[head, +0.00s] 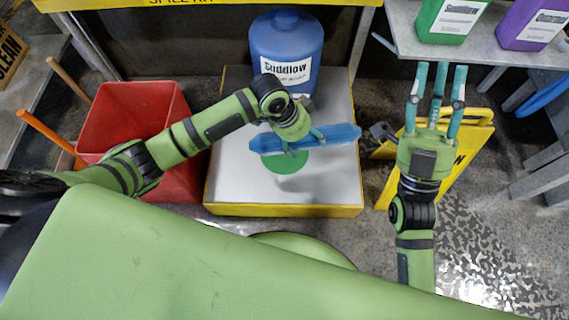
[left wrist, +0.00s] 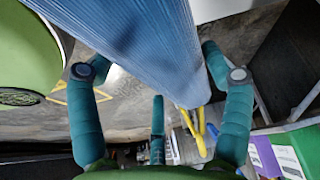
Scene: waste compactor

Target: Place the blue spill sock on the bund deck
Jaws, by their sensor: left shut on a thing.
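The blue spill sock (head: 340,135) is a long, ribbed blue roll lying crosswise over the bund deck (head: 235,185) in the head view. The deck is a pale platform with yellow sides. My left gripper (head: 302,140) is shut on the sock near its middle. In the left wrist view the sock (left wrist: 140,45) runs between my teal fingers. I cannot tell for sure whether the sock touches the deck. My right gripper (head: 437,90) is empty, its three teal fingers spread apart, to the right of the deck.
A blue Suddlow jug (head: 285,45) stands at the deck's back. A green disc (head: 285,163) marks the deck under the sock. A red bin (head: 130,110) stands left; a yellow floor sign (head: 475,135) is right. A shelf holds green (head: 447,20) and purple (head: 530,25) jugs.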

